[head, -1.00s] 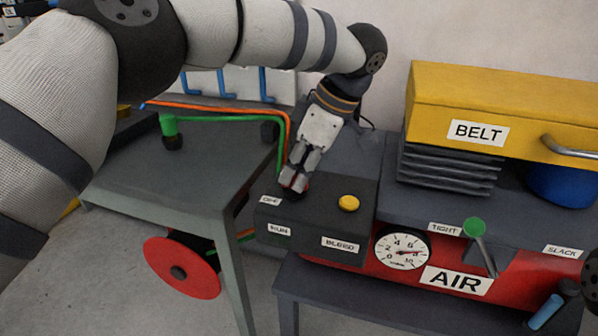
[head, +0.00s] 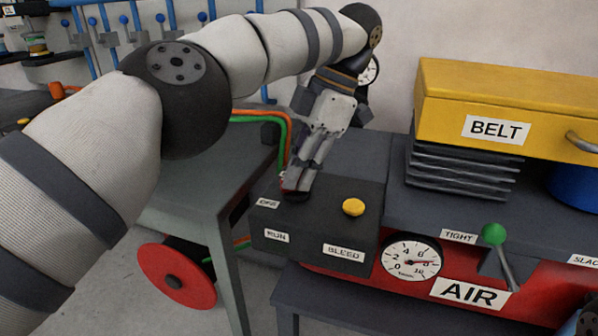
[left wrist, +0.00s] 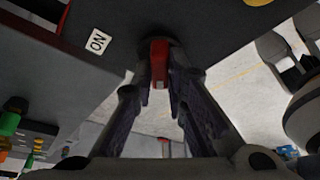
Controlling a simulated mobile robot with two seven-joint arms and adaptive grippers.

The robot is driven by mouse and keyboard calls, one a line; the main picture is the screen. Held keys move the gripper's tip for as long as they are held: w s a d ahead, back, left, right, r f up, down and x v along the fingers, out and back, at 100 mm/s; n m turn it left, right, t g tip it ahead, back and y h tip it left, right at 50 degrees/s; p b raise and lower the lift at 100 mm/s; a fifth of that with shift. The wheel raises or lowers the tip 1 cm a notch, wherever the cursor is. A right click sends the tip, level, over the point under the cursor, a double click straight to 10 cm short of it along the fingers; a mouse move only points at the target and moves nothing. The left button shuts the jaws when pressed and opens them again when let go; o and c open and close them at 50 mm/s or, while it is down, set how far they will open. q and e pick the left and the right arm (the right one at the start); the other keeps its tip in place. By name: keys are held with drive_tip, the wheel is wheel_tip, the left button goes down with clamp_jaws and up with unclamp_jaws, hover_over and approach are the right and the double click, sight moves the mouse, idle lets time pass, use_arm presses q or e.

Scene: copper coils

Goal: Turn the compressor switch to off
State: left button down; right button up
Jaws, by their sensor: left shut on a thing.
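The compressor's dark switch box (head: 325,215) carries OFF (head: 268,203), RUN (head: 276,236) and BLEED (head: 344,252) labels and a yellow button (head: 353,207). My left gripper (head: 298,184) reaches down to the box's back left corner, by the OFF label. Its fingers are shut on the red switch handle (head: 284,183), mostly hidden by them in the head view. In the left wrist view the red handle (left wrist: 159,62) sits between the fingertips, with an ON label (left wrist: 97,41) to its left. I cannot tell exactly which label the handle points to.
A yellow BELT box (head: 500,105) stands on the compressor. A gauge (head: 410,258), a green-knobbed lever (head: 494,234) and a red AIR tank (head: 545,285) are to the right. A grey table (head: 190,205) with hoses and a red reel (head: 176,277) are left.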

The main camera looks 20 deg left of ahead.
use_arm(q)
drive_tip(key=shift+f, duration=0.1)
idle(0.4)
drive_tip(key=c, duration=1.6)
unclamp_jaws()
